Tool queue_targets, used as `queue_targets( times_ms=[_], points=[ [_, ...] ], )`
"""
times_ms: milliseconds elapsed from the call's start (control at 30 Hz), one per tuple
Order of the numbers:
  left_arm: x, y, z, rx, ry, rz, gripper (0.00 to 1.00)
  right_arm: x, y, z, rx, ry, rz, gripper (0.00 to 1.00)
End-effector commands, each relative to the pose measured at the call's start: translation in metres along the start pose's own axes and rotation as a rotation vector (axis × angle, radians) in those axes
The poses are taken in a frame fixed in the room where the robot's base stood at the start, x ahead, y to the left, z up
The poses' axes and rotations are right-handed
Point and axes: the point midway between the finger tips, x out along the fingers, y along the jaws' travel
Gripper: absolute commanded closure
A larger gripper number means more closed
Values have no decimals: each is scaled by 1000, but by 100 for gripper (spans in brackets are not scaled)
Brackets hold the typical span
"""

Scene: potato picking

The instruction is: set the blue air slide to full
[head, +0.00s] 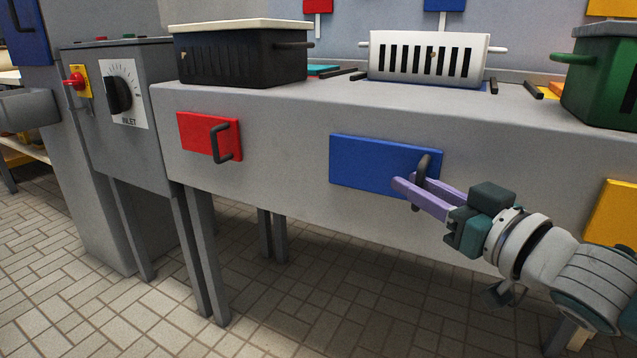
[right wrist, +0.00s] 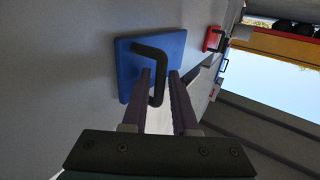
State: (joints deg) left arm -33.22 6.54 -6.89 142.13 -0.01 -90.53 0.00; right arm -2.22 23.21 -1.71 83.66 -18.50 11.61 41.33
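The blue air slide is a flat blue plate (head: 365,162) on the front of the grey bench, with a dark upright handle (head: 423,163) near its right end. My right gripper (head: 409,181), with purple fingers, is at this handle. In the right wrist view the blue plate (right wrist: 128,75) and its black handle (right wrist: 158,65) are ahead of the gripper (right wrist: 162,76). The handle's bar lies between the two fingers, with a gap showing beside it, so the fingers are open around it. My left gripper is out of view.
A red slide (head: 195,135) with a handle is to the left, and a yellow plate (head: 610,215) to the right. A black bin (head: 240,60), a white slotted bin (head: 425,58) and a green bin (head: 600,85) stand on the bench. An inlet dial box (head: 145,150) is at the left.

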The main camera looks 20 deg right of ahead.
Motion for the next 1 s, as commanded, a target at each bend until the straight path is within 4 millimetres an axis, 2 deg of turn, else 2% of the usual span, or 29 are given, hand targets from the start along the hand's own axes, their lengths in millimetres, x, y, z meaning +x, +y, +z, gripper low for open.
queue_targets(
  times_ms=[133,367,1000],
  points=[
    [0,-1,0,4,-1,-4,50,0,0,0,0,0,0,75],
    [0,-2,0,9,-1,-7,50,0,0,0,0,0,0,100],
    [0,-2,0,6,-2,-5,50,0,0,0,0,0,-1,100]
  ],
)
